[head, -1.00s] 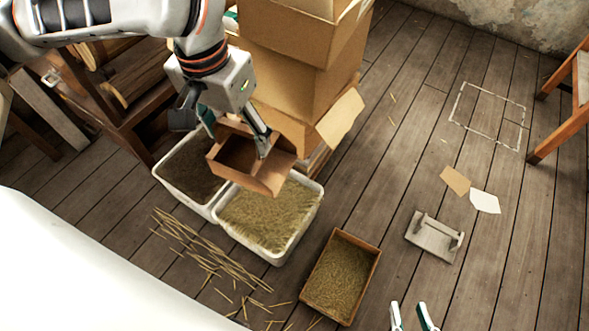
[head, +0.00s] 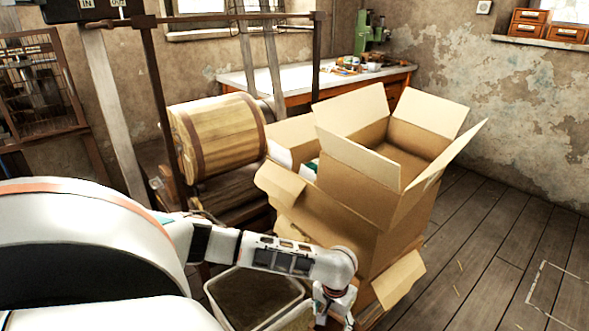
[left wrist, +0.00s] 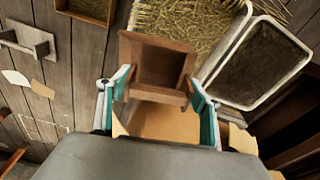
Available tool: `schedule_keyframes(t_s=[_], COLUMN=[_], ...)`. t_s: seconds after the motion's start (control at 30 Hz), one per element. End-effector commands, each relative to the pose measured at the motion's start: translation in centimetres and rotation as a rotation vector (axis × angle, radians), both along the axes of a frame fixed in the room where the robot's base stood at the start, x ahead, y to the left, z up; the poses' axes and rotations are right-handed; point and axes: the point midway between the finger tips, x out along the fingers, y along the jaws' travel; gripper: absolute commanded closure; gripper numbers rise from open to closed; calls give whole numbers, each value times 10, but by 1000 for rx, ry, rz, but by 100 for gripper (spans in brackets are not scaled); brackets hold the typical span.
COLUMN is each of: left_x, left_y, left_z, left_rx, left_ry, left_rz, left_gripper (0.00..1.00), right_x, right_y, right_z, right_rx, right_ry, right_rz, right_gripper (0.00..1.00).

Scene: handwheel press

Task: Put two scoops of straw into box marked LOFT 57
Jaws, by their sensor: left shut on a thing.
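My left gripper (left wrist: 160,98) is shut on a brown wooden box-shaped scoop (left wrist: 158,62), its fingers on both sides. No straw shows in the visible part of the scoop's inside. The scoop hangs over or near a pale tub of straw (left wrist: 225,50). In the head view my left gripper (head: 335,302) is at the bottom edge, and the scoop is out of frame. Open cardboard boxes (head: 365,185) are stacked just behind it, the top one with flaps spread. No LOFT 57 mark is readable. My right gripper is not in view.
A white tub with dark contents (left wrist: 262,62) adjoins the straw tub. A shallow wooden tray (left wrist: 88,16) and a grey stand (left wrist: 30,42) are on the floor. The floor (head: 500,250) at right is open.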

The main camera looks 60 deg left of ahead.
Motion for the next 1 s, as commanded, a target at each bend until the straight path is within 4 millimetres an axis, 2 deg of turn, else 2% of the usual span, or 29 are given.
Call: schedule_keyframes(t_s=[0.03,0.2,0.4,0.53,0.73,1.0], left_x=[-13,-43,-62,-66,-65,-64], left_y=[18,62,87,88,78,64], left_z=[-19,-63,-85,-92,-109,-139], left_rx=[5,9,8,19,83,212], left_ry=[6,5,1,6,30,77], left_rz=[8,-6,-23,-29,-31,-31], left_gripper=[74,74,74,74,74,74], right_x=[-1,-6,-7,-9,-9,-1], right_y=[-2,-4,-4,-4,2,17], right_z=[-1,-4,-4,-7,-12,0], right_rx=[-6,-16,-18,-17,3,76], right_ry=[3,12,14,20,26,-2], right_rz=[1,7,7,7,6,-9], right_gripper=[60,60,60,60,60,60])
